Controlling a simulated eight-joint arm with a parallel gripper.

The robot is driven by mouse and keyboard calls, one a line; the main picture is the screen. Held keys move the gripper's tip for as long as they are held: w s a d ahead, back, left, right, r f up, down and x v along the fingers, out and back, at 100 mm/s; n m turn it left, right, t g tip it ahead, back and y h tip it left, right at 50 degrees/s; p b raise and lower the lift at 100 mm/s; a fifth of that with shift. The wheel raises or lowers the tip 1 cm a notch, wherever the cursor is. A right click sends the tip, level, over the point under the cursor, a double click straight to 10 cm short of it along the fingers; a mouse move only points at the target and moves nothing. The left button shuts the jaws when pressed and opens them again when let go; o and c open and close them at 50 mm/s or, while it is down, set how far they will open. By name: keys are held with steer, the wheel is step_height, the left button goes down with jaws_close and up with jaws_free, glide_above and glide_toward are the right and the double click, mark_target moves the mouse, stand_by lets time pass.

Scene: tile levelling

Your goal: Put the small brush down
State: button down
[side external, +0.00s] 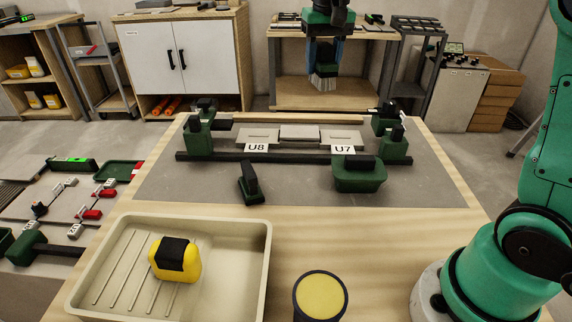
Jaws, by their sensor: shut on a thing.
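My gripper (323,48) hangs at the top middle of the side view, pointing down over the far side of the workbench. It is shut on the small brush (324,82), whose pale bristles point down. The brush is in the air, apart from the bench top, behind the tile fixture. The brush's handle is mostly hidden between the jaws.
The fixture holds tiles (299,132) labelled U8 and U7 between green clamps.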

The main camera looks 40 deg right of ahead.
steer(key=s+d+f+m, duration=0.1)
steer(key=s+d+m, duration=0.1)
steer(key=s+d, duration=0.55)
steer(key=s+d+m, duration=0.1)
steer(key=s+d, duration=0.3)
steer(key=s, duration=0.6)
step_height(320, 180, down, 20)
steer(key=shift+d+r, duration=0.1)
steer(key=shift+d, duration=0.05)
steer(key=shift+c, duration=1.8)
jaws_free()
